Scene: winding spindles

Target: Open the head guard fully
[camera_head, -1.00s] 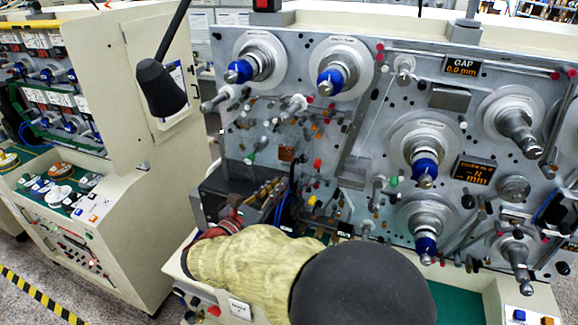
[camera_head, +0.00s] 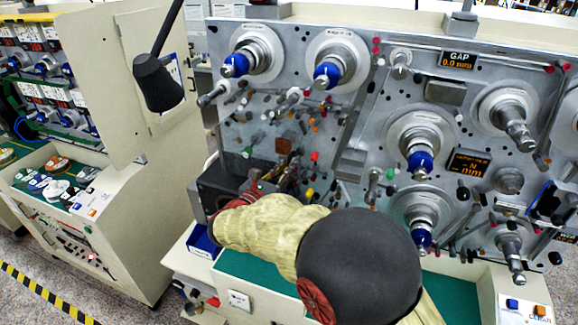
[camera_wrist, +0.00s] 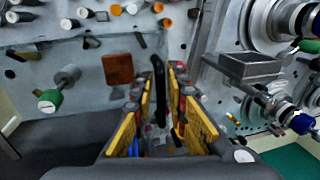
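I cannot clearly make out the head guard; a faint see-through sheet seems to lie over the left part of the grey machine panel (camera_head: 265,105). In the wrist view a black curved bar (camera_wrist: 158,72) stands up between my fingers; it may be the guard's handle, but I cannot tell. My gripper (camera_wrist: 163,105) is open, with yellow pads on both sides of the bar and a visible gap. In the head view my gripper (camera_head: 288,170) is small, in front of the panel's lower left, partly hidden by my arm.
A dark grey box (camera_head: 207,194) juts out left of my gripper, beside a blue tray (camera_head: 203,241). Blue-tipped spindles (camera_head: 327,74) and pegs stick out of the panel. A grey bracket (camera_wrist: 250,66) is right of my fingers. A black lamp (camera_head: 158,84) hangs left.

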